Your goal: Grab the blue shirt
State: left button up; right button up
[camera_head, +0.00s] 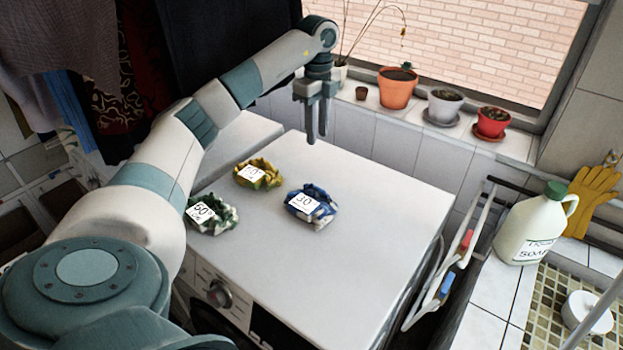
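The blue shirt (323,213) is a crumpled blue and white bundle on the white top of the washing machine (372,232). A white tag reading "30" lies on it. My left gripper (317,134) is above and behind the bundle, near the window-side edge of the machine. Its fingers point down with a gap between them, and nothing is held. It is apart from the bundle. My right gripper is not in view.
A yellow bundle (268,185) and a green and white bundle (224,222), both tagged, lie to the left of the blue one. Flower pots (397,88) line the sill behind. A soap jug (533,226) stands at right. The machine's front right top is clear.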

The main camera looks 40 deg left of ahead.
pick_arm(q)
send_over(317, 186)
notch_tip(317, 186, down, 8)
notch_tip(317, 186, down, 4)
jog(key=b, duration=0.3)
jog(key=shift+a+r, duration=0.1)
jog(key=shift+r, duration=0.15)
jog(key=shift+f, duration=0.3)
notch_tip(317, 186, down, 4)
jog(key=b, duration=0.3)
jog(key=shift+w+f+b, duration=0.1)
jog(key=shift+f+b, duration=0.15)
jog(key=shift+b, duration=0.05)
jog(key=shift+f, duration=0.4)
jog(key=shift+f, duration=0.15)
dwell(0.3)
grip_shut()
